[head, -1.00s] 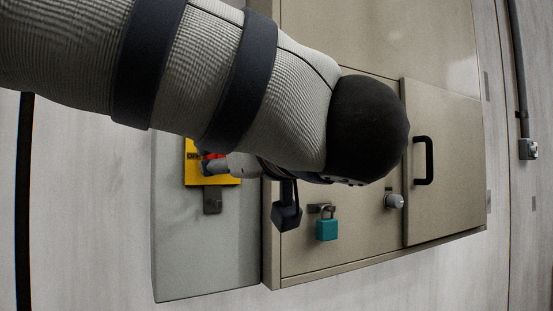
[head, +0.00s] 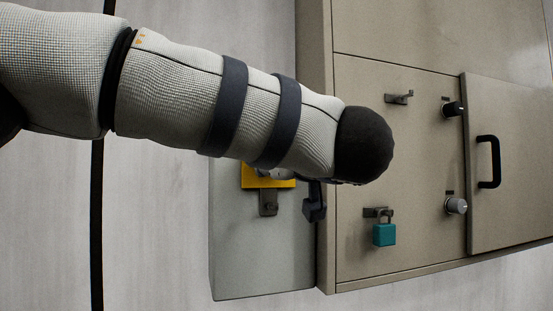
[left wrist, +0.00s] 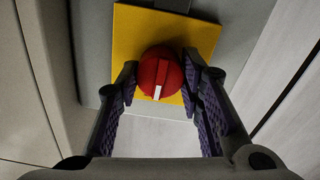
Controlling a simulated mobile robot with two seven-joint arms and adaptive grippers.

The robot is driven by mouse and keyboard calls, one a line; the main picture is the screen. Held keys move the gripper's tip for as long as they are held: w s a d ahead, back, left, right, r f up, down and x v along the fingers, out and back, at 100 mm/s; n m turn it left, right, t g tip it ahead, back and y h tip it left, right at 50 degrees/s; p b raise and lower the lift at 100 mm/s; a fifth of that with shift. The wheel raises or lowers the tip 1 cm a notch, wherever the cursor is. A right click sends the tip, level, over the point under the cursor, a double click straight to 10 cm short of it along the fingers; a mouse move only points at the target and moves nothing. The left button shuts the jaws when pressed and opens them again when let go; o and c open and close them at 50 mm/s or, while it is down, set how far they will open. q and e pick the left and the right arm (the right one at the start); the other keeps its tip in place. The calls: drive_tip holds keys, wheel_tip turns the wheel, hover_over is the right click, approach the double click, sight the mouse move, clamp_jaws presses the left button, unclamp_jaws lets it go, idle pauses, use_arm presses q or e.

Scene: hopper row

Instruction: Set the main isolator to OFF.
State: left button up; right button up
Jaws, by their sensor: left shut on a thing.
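The main isolator is a round red knob (left wrist: 160,72) on a square yellow plate (left wrist: 137,30). A white line on the knob runs roughly downward in the left wrist view. My left gripper (left wrist: 161,80) has its ridged fingers on either side of the knob and is shut on it. In the head view only the lower strip of the yellow plate (head: 284,183) shows. My arm hides the knob and any plate markings there. My right gripper is not in view.
The grey isolator box (head: 262,255) adjoins a beige cabinet (head: 400,270). The cabinet carries a teal padlock (head: 384,235) on a hasp, an empty hasp (head: 399,98), two small knobs and a door with a black handle (head: 488,162). Bare wall lies left of the box.

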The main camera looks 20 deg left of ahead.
use_arm(q)
drive_tip(key=shift+n, duration=0.3)
drive_tip(key=n, duration=0.3)
drive_tip(key=shift+n, duration=0.3)
drive_tip(key=n, duration=0.4)
drive_tip(key=shift+n, duration=0.3)
drive_tip(key=n, duration=0.4)
drive_tip(key=shift+n, duration=2.5)
drive_tip(key=o, duration=1.2)
drive_tip(key=shift+c, duration=0.2)
